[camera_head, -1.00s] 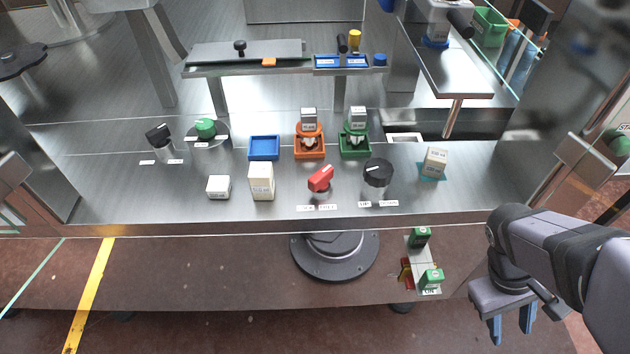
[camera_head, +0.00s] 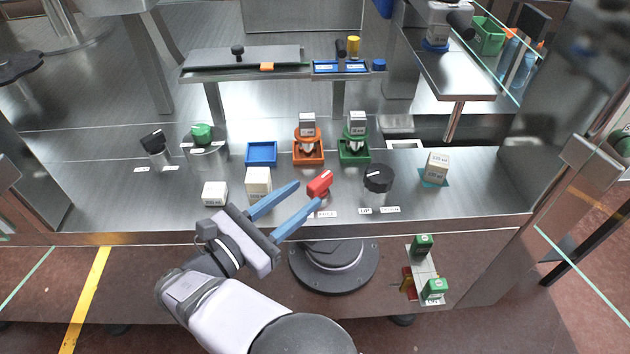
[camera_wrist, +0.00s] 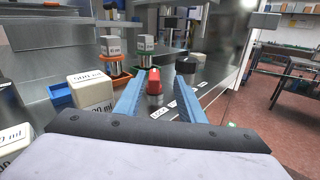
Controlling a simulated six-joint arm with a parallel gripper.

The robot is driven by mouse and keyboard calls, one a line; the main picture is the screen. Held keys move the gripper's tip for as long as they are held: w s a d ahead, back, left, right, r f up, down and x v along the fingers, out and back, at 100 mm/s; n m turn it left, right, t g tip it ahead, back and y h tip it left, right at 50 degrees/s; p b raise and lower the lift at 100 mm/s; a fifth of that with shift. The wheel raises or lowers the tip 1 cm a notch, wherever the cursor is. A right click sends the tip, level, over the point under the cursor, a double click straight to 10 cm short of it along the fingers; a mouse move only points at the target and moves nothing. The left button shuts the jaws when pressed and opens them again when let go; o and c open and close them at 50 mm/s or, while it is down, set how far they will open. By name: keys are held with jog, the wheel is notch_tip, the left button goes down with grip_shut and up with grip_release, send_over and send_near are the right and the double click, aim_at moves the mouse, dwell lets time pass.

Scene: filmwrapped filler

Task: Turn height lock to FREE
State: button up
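A red knob (camera_head: 320,183), likely the height lock, stands on the steel bench near its front edge, its bar tilted up to the right. A label beside it reads LOCK in the wrist view (camera_wrist: 163,103); a label (camera_head: 326,214) also shows below it in the head view, too small to read surely. My gripper (camera_head: 308,193) is open with two blue fingers angled toward the knob from the lower left. The red knob also shows between the blue fingers in the wrist view (camera_wrist: 154,84); I cannot tell whether they touch it.
A black round knob (camera_head: 378,180) stands right of the red one. A white 500 ml box (camera_head: 258,182) and a smaller white box (camera_head: 215,193) stand left, close to my fingers. Orange (camera_head: 308,150) and green (camera_head: 354,150) holders with boxes stand behind.

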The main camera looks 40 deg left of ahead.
aim_at(309, 188)
jog(key=shift+s+a+f+n+y, duration=0.15)
jog(key=shift+s+a+f+n, duration=0.1)
jog(key=shift+s+n, duration=0.2)
jog(key=shift+s+a+f+n+y, duration=0.15)
jog(key=shift+s+a+n, duration=0.05)
jog(key=shift+s+n, duration=0.2)
jog(key=shift+w+p, duration=1.35)
jog(key=shift+w, duration=2.35)
jog(key=shift+c, duration=0.6)
grip_shut()
